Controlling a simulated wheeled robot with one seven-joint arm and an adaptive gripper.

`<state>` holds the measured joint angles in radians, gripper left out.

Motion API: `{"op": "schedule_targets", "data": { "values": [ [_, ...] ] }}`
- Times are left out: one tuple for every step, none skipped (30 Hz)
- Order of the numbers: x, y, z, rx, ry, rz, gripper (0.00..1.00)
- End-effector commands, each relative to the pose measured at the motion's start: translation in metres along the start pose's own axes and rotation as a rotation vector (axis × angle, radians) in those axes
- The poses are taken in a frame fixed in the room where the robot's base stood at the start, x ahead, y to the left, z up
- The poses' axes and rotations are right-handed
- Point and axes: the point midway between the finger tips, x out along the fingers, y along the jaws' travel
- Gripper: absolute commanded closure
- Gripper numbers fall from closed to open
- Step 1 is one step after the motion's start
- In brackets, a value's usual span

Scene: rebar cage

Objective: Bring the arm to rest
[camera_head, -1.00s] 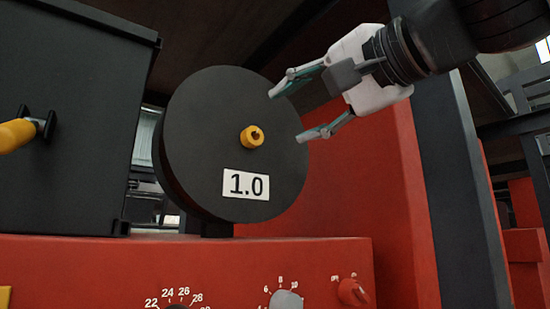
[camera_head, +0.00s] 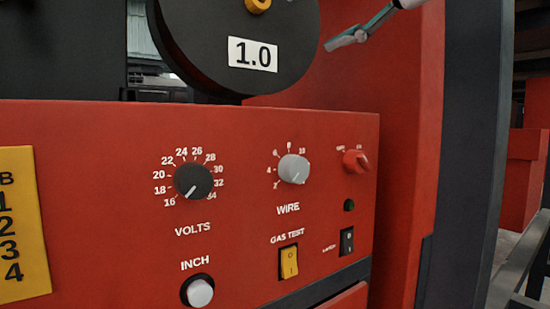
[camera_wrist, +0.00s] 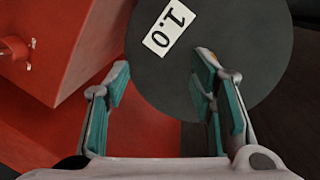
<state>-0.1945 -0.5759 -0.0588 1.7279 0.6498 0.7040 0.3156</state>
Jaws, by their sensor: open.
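My gripper (camera_wrist: 162,62) is open in the wrist view, its two teal-padded fingers apart with nothing between them. A dark wire spool (camera_wrist: 225,20) with a white "1.0" label (camera_wrist: 170,28) lies beyond the fingertips; the right finger overlaps it in the picture, and I cannot tell the gap. In the head view only part of one finger (camera_head: 362,34) shows at the top edge, to the right of the spool (camera_head: 190,50). The rest of my arm is out of that view.
A red machine panel (camera_head: 110,150) carries a volts dial (camera_head: 193,181), a grey wire knob (camera_head: 293,168), a red knob (camera_head: 356,161), a yellow gas test switch (camera_head: 288,262) and an inch button (camera_head: 200,292). A dark post (camera_head: 470,150) stands at right.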

Motion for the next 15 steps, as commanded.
{"op": "schedule_targets", "data": {
  "values": [
    [0.003,0.03,0.015,-0.034,-0.028,0.071,0.5],
    [0.005,0.048,0.024,-0.056,-0.049,0.115,0.5],
    [0.006,0.074,0.037,-0.089,-0.079,0.173,0.5],
    [0.006,0.092,0.047,-0.112,-0.102,0.217,0.5],
    [0.005,0.111,0.057,-0.137,-0.126,0.259,0.5],
    [0.003,0.135,0.07,-0.166,-0.161,0.314,0.5],
    [0.0,0.153,0.081,-0.189,-0.189,0.355,0.5],
    [-0.003,0.171,0.091,-0.211,-0.215,0.396,0.5],
    [-0.009,0.195,0.105,-0.24,-0.255,0.448,0.5],
    [-0.013,0.212,0.115,-0.261,-0.285,0.487,0.5],
    [-0.019,0.23,0.125,-0.282,-0.316,0.525,0.5],
    [-0.028,0.252,0.139,-0.308,-0.36,0.575,0.5],
    [-0.034,0.268,0.15,-0.328,-0.393,0.61,0.5],
    [-0.042,0.284,0.16,-0.346,-0.427,0.645,0.5],
    [-0.052,0.303,0.173,-0.369,-0.471,0.688,0.5]
  ]
}}
